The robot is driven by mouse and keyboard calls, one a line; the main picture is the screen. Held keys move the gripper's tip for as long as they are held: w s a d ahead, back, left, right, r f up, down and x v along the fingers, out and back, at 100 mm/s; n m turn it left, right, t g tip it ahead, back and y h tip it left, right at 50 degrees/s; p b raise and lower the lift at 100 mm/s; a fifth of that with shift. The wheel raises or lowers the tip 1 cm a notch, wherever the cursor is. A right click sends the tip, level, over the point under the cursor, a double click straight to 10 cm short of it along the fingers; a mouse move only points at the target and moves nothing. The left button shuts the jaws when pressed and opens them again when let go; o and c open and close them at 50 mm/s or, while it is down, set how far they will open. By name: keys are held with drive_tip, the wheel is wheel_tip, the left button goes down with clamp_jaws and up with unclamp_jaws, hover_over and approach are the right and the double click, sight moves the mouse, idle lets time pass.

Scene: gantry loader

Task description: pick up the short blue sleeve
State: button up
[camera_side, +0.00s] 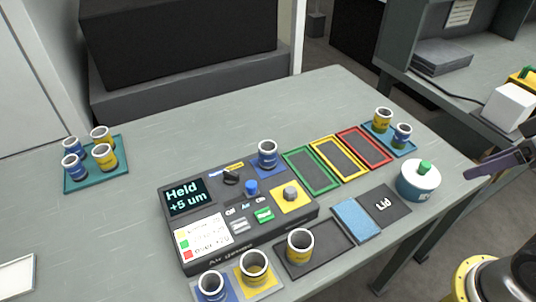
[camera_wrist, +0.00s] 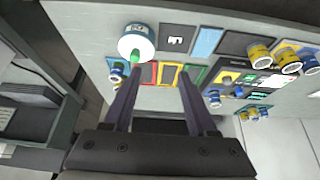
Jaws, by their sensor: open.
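Several blue sleeves are in the side view; I cannot tell for certain which is the short one. One blue sleeve (camera_side: 402,136) stands beside a yellow-banded sleeve (camera_side: 382,118) on the right-hand blue tray (camera_side: 404,150). Two more blue sleeves (camera_side: 73,168) are upright on the left teal tray (camera_side: 95,183). My gripper (camera_wrist: 158,72) is open and empty above the table; part of it shows at the side view's right edge (camera_side: 500,162).
The air gauge (camera_side: 240,215) fills the middle of the table, reading "Held +5 um". Green, yellow and red framed trays (camera_side: 339,158) lie right of it. A white-and-teal pot with a green knob (camera_side: 418,182) stands near the right edge. The table's back middle is clear.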

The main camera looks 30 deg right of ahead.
drive_tip(key=o, duration=0.4)
